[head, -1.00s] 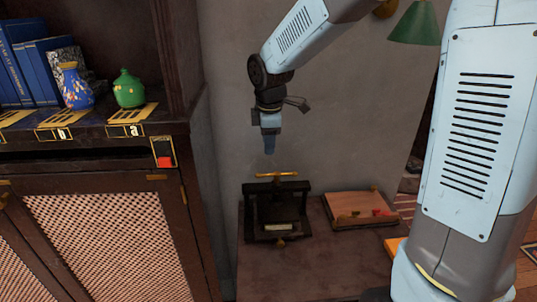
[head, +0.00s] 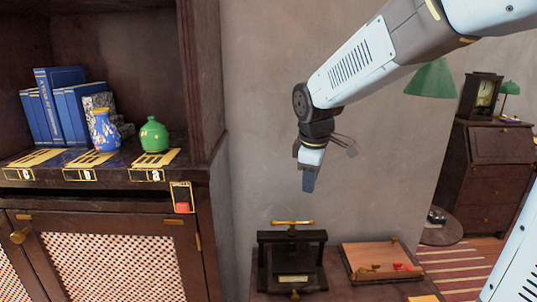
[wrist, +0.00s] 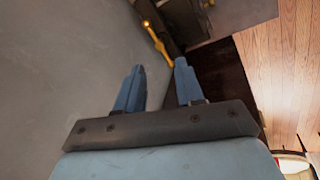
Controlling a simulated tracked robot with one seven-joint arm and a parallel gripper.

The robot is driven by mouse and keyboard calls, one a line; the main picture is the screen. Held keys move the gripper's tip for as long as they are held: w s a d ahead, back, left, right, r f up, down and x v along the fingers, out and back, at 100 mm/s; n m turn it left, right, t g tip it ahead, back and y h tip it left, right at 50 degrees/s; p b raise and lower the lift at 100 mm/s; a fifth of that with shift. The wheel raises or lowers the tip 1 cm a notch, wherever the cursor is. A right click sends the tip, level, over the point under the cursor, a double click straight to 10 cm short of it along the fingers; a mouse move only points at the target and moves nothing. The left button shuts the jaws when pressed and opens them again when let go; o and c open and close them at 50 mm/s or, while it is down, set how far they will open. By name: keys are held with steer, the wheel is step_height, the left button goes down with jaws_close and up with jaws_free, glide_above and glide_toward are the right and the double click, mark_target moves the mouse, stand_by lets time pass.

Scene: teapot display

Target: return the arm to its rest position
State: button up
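My gripper (head: 309,182) hangs at the end of my pale blue arm, fingers pointing down, in front of the grey wall in the head view. It is above the black press with the brass handle and apart from it. In the wrist view my gripper (wrist: 156,80) shows two blue fingers spread apart, with nothing between them. The arm reaches in from the upper right of the head view.
The press (head: 291,262) and a wooden tray (head: 346,265) stand on a low table. At left, a cabinet shelf (head: 140,160) holds a blue vase (head: 104,133), a green teapot (head: 154,135) and books (head: 60,103). A clock (head: 481,97) stands on a bureau (head: 488,175).

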steer(key=s+d+r+m+t, duration=0.1)
steer(key=s+d+r+m, duration=0.1)
steer(key=s+d+m, duration=0.4)
steer(key=s+d+r+m+t, duration=0.1)
steer(key=s+d+m, duration=0.5)
steer(key=s, duration=0.6)
steer(key=shift+s+d+r+m, duration=0.2)
steer(key=shift+r+m, duration=0.4)
steer(key=shift+m, duration=0.3)
steer(key=shift+o, duration=0.5)
steer(key=shift+a, duration=0.1)
